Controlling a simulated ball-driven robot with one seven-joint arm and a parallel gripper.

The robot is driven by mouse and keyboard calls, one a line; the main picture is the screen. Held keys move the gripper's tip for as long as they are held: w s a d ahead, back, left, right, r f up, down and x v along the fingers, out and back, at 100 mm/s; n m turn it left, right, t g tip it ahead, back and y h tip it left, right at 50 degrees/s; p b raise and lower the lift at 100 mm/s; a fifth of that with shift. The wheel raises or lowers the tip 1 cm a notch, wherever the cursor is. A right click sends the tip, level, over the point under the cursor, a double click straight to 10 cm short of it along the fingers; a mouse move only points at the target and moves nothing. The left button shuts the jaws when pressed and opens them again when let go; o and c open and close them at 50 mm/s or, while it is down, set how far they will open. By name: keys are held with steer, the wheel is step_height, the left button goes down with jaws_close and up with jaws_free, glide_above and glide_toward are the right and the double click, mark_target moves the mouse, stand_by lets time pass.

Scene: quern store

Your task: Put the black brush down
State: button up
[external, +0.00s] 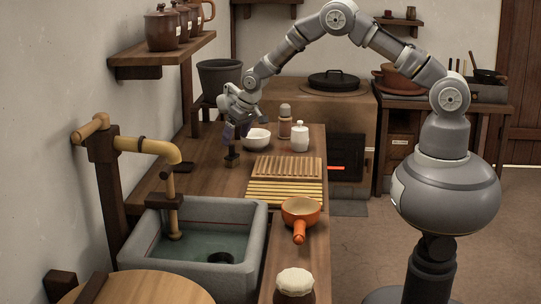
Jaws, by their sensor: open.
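The black brush (232,159) stands on the wooden counter, to the left of the white bowl. It is small and dark, and it looks upright. My gripper (235,133) is directly above it, pointing down, with its jaws open around or just above the top of the brush. I cannot tell whether a finger still touches it.
A white bowl (257,139), a brown jar (285,122) and a white bottle (300,137) stand close to the right. A slatted wooden board (287,167), yellow slats (285,192), an orange pan (300,210) and a stone sink (255,240) are nearer the camera.

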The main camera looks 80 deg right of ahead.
steer(key=p+v, duration=0.1)
steer(key=v, duration=0.5)
steer(key=shift+s, duration=0.1)
steer(key=w+a+r+n+t, duration=0.1)
steer(key=a+r+t, duration=0.25)
steer(key=r, duration=1.15)
steer(key=w+a+r+n+t, duration=0.15)
steer(key=a+r, duration=0.35)
steer(key=r, duration=1.1)
steer(key=s+a+r+n+t, duration=0.1)
steer(key=s+a+r+t, duration=0.1)
steer(key=s+a+r, duration=0.2)
steer(key=s+a+r+n+t+y, duration=0.1)
steer(key=s+a+r, duration=0.3)
steer(key=s+r, duration=0.6)
steer(key=s+a+r+n+t+y, duration=0.1)
steer(key=s+a+r+t, duration=0.2)
steer(key=r, duration=1.6)
steer(key=s+a, duration=0.1)
steer(key=s, duration=0.3)
steer(key=shift+s+n+t, duration=0.2)
steer(key=shift+n+t, duration=0.1)
steer(key=shift+n, duration=0.05)
steer(key=shift+a, duration=0.1)
